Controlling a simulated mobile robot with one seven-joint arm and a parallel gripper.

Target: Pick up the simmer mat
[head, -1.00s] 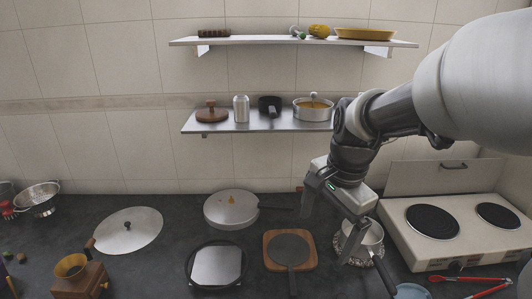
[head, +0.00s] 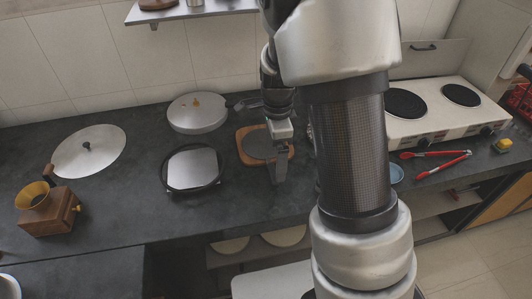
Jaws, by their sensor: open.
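A flat dark grey disc (head: 257,145), which looks like the simmer mat, lies on a square wooden board (head: 243,157) on the dark counter. My gripper (head: 276,178) points down over the front right part of the disc and board. It is open and holds nothing that I can see. The gripper hides the disc's handle and the board's right side. I cannot tell whether the fingers are around the handle or above it.
A black round frame with a silver square plate (head: 192,168) lies left of the board. A lidded pan (head: 197,113) stands behind. A two-plate hob (head: 438,112) and red tongs (head: 440,165) are at right. My arm hides the counter between.

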